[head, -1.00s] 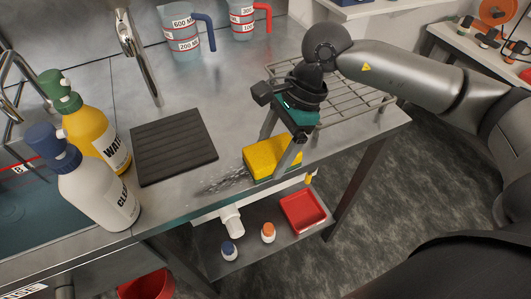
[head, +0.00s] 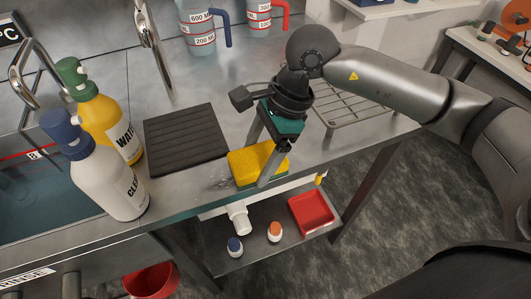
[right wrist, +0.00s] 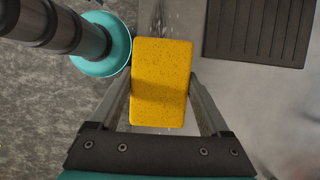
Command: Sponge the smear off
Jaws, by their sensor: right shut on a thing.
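The yellow sponge with a green underside (head: 257,160) is at the front edge of the steel bench, in my right gripper (head: 260,166). In the right wrist view the sponge (right wrist: 161,70) sits between the two fingers (right wrist: 160,88), one along each side. The smear (head: 222,184) is a patch of pale specks just left of the sponge. Specks of the smear (right wrist: 162,20) also show beyond the sponge's far end in the right wrist view. Whether more smear lies under the sponge is hidden. The sponge looks flat on or very near the bench. My left gripper is out of view.
A dark ribbed mat (head: 186,140) lies behind and left of the sponge. A white bottle (head: 105,175) and a yellow bottle (head: 105,125) stand at the left by the sink. A wire rack (head: 350,105) is at the right. A red tray (head: 312,214) is on the lower shelf.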

